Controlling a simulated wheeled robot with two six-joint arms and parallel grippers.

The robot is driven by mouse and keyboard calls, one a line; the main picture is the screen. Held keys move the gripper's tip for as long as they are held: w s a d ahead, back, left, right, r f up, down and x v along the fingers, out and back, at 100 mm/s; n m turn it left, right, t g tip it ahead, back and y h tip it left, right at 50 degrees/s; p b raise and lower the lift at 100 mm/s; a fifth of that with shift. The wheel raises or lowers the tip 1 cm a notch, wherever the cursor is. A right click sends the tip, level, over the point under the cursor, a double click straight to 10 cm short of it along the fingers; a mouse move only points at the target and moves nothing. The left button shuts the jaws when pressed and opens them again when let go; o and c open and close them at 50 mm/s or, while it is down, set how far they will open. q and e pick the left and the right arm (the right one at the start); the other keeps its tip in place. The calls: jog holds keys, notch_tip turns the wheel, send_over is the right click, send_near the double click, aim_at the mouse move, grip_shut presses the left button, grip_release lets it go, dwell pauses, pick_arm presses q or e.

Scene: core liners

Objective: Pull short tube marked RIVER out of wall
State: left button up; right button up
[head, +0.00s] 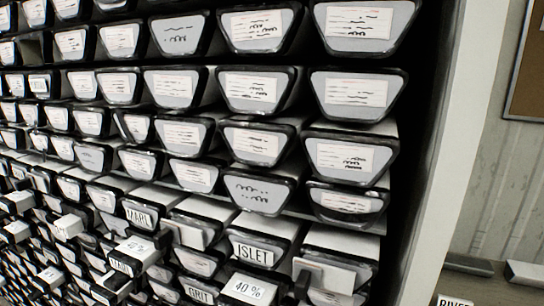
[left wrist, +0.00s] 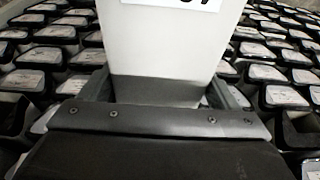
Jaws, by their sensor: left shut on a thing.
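A label reading "RIVE", cut off by the bottom edge, shows on a white tube end (head: 455,301) at the lower right of the head view, to the right of the wall's pale side post. In the left wrist view my left gripper (left wrist: 160,92) is shut on a white tube (left wrist: 165,45) with a dark grey lower band. Only the bottom of the tube's label shows at the top edge, so I cannot read its name. I cannot make out the left gripper surely in the head view. My right gripper is in neither view.
The wall of dark-framed trapezoid tube ends (head: 255,90) fills the left and middle. Several white tubes stick out low down, among them ISLET (head: 253,252), MARL (head: 138,216), GRIT (head: 199,295) and "40 %" (head: 249,289). A grey ledge (head: 490,282) lies at the right.

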pick_arm(q)
jog(key=shift+w+r+p, duration=0.1)
jog(key=shift+r+p, duration=0.05)
jog(key=shift+p, duration=0.25)
jog(key=shift+s+a+p, duration=0.15)
jog(key=shift+s+p, duration=0.15)
jog(key=shift+p, duration=0.2)
jog(key=shift+s+a+r+p, duration=0.1)
jog(key=shift+s+a+p, duration=0.2)
jog(key=shift+s+p, duration=0.25)
jog(key=shift+s+a+p, duration=0.3)
jog(key=shift+s, duration=0.45)
jog(key=shift+s+a+p, duration=0.25)
jog(key=shift+s+p, duration=0.35)
jog(key=shift+s, duration=0.05)
jog(key=shift+s+a+p, duration=0.2)
jog(key=shift+s+p, duration=0.15)
jog(key=shift+s, duration=0.2)
jog(key=shift+s+a+p, duration=0.2)
jog(key=shift+s+p, duration=0.15)
jog(key=shift+s, duration=0.2)
jog(key=shift+s+a+p, duration=0.35)
jog(key=shift+s+p, duration=0.1)
jog(key=shift+s, duration=0.35)
jog(key=shift+s+a+p, duration=0.3)
jog(key=shift+s+p, duration=0.1)
jog(key=shift+s, duration=0.4)
jog(key=shift+s+a+p, duration=0.35)
jog(key=shift+s+p, duration=0.1)
jog(key=shift+s, duration=0.35)
